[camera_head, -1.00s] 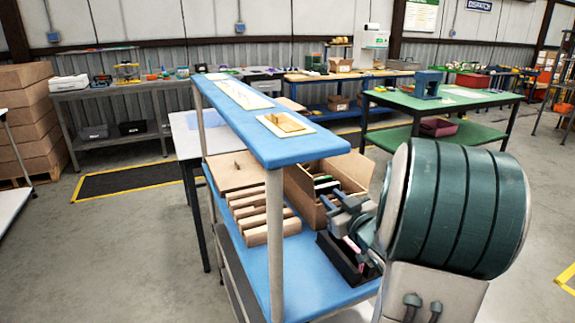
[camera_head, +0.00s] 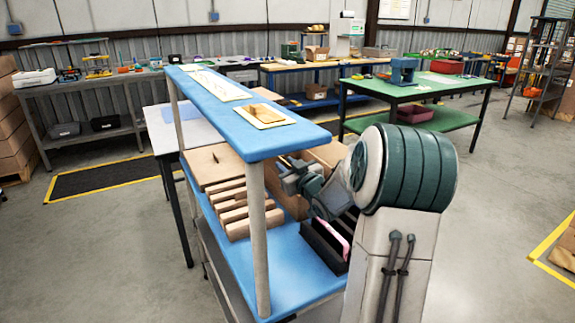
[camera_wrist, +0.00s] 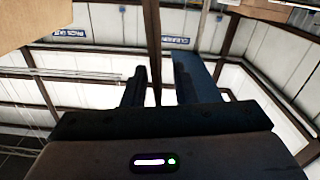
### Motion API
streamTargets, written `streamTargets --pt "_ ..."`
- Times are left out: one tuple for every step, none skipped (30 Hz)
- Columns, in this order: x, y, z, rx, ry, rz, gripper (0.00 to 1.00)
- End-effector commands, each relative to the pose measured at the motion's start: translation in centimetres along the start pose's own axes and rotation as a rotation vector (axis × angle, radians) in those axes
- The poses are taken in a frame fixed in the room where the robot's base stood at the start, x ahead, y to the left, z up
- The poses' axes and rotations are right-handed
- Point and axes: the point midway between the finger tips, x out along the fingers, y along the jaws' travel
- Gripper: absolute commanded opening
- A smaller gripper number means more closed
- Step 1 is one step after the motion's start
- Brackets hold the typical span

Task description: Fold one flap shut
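The open brown carton (camera_head: 326,153) stands on the blue lower shelf, under the right edge of the blue upper shelf. A raised part of it shows right of my gripper, and a side wall shows below. My gripper (camera_head: 288,172) is in front of it and hides much of its opening and contents. In the wrist view the two dark fingers of my gripper (camera_wrist: 158,82) stand apart with nothing between them. A brown cardboard-like surface (camera_wrist: 32,20) fills the top left corner there. I cannot tell whether the fingers touch a flap.
The blue upper shelf (camera_head: 225,105) and its front post (camera_head: 257,235) are close to my arm. A black bin (camera_head: 325,245) with a pink item stands in front. A green table (camera_head: 420,92) is behind.

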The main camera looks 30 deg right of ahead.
Motion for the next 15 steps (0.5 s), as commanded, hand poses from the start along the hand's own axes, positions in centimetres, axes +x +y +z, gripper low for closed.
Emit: streamTargets --pt "0.34 0.0 -0.02 0.0 0.001 0.0 0.25" --pt "0.46 0.0 -0.02 0.0 0.0 0.0 0.25" --pt "0.57 0.0 -0.01 -0.001 0.0 0.0 0.25" --pt "0.63 0.0 0.0 -0.001 0.0 0.0 0.25" --pt "0.66 0.0 0.0 -0.001 0.0 0.0 0.25" --pt "0.68 0.01 0.0 -0.001 0.0 0.0 0.25" --pt "0.68 0.01 0.0 -0.001 0.0 0.0 0.25" --pt "0.67 0.01 0.0 -0.001 0.0 0.0 0.25" --pt "0.67 0.02 0.0 -0.001 0.0 0.0 0.25" --pt "0.66 0.02 0.0 -0.001 0.0 0.0 0.25" --pt "0.66 0.02 0.0 -0.001 0.0 0.001 0.25" --pt "0.65 0.02 0.0 -0.001 0.0 0.0 0.17" --pt "0.65 0.02 0.0 -0.001 0.0 0.001 0.09" --pt "0.64 0.02 0.0 -0.001 0.0 0.001 0.0" --pt "0.64 0.03 0.0 -0.001 0.0 0.001 0.0"
